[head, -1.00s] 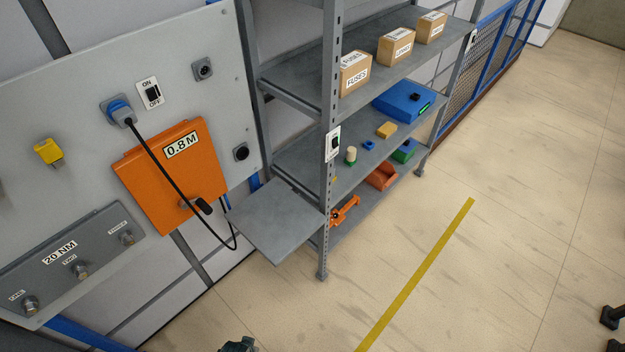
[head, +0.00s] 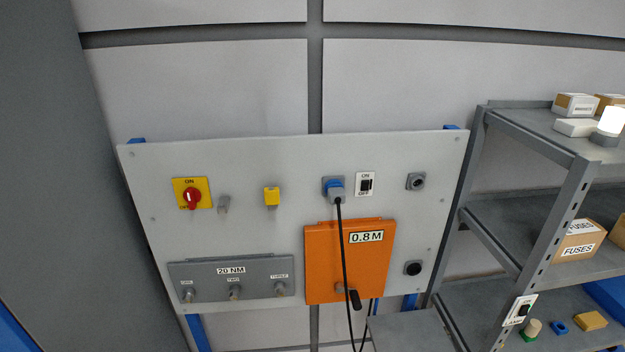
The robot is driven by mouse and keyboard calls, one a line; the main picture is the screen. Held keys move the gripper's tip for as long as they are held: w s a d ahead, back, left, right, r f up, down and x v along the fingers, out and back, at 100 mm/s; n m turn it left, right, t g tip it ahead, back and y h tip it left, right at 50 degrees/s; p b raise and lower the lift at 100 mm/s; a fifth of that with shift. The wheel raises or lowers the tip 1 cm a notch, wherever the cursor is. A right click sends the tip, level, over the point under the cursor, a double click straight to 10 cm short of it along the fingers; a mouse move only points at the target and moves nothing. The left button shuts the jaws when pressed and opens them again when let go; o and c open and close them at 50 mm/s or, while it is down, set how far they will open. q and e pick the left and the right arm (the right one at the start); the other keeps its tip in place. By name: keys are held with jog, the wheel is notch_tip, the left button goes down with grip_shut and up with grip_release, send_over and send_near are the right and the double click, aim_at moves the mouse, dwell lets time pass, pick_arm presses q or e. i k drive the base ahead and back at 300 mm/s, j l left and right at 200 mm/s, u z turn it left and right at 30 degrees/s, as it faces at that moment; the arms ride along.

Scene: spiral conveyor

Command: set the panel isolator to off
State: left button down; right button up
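The panel isolator (head: 191,194) is a yellow square plate with a red rotary knob, on the upper left of the grey panel (head: 300,165). The word ON shows above the knob, and the knob's handle looks about upright, towards ON. A small marking at the lower left of the plate is too small to read surely. Neither of my grippers is in view, and nothing covers the isolator.
Below are a 20 NM plate (head: 231,281) and an orange cover (head: 322,265). A shelf rack (head: 525,262) stands right.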

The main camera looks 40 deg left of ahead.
aim_at(191, 195)
jog(key=u, duration=2.25)
